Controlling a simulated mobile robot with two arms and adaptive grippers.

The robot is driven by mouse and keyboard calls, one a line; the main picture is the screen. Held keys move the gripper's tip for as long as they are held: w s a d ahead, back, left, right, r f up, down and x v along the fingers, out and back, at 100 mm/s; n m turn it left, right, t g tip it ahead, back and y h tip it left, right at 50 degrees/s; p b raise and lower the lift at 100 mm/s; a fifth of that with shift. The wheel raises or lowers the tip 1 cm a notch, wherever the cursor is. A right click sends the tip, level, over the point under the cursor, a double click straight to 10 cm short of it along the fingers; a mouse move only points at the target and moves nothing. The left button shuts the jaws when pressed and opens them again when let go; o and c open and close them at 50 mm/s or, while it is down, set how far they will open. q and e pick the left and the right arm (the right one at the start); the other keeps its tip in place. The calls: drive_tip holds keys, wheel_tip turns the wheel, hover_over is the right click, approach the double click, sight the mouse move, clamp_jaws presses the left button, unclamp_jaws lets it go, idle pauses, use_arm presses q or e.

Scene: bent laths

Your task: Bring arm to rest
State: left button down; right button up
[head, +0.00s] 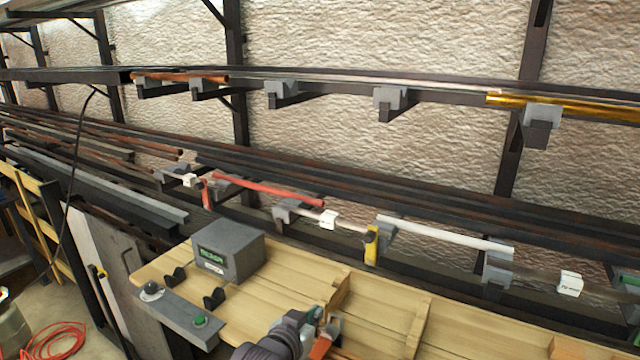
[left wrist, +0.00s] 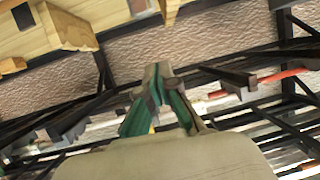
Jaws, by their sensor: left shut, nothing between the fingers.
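My left gripper (head: 322,335) shows at the bottom middle of the head view, low over the front part of the wooden bench (head: 385,315). In the left wrist view its green-lined fingers (left wrist: 157,78) lean together and meet at the tips. It is shut with nothing held. My right gripper is in neither view.
A grey box with a green display (head: 229,250) and a grey bar with a green button (head: 200,321) are left of the gripper. Behind, grey brackets carry a red rod (head: 268,190), a white rod (head: 445,234) and a yellow tube (head: 570,106). Wooden cleats (head: 417,325) divide the bench.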

use_arm(q)
drive_tip(key=s+a+f+n+g+y, duration=0.1)
drive_tip(key=s+a+f+g+y, duration=0.1)
drive_tip(key=s+a+f, duration=0.4)
drive_tip(key=s+a+f+n+g+y, duration=0.1)
drive_tip(key=s+a+f+g, duration=0.1)
drive_tip(key=s+a+f, duration=0.45)
drive_tip(key=s+a+f+n+g+y, duration=0.1)
drive_tip(key=s+a+g, duration=0.25)
drive_tip(key=s, duration=0.75)
drive_tip(key=s+a+f+g+y, duration=0.15)
drive_tip(key=s+a, duration=0.25)
drive_tip(key=s, duration=0.7)
wheel_tip(320, 180, down, 27)
drive_tip(key=s+g+b, duration=0.1)
drive_tip(key=b, duration=0.1)
drive_tip(key=s+a+f+g+b, duration=0.1)
drive_tip(key=s+a+f+b, duration=0.1)
drive_tip(key=s+f, duration=1.5)
drive_tip(key=shift+s+a+f+g, duration=0.25)
drive_tip(key=shift+a+f+g, duration=0.1)
drive_tip(key=shift+f, duration=0.6)
drive_tip(key=shift+w+y, duration=0.15)
drive_tip(key=shift+y, duration=0.1)
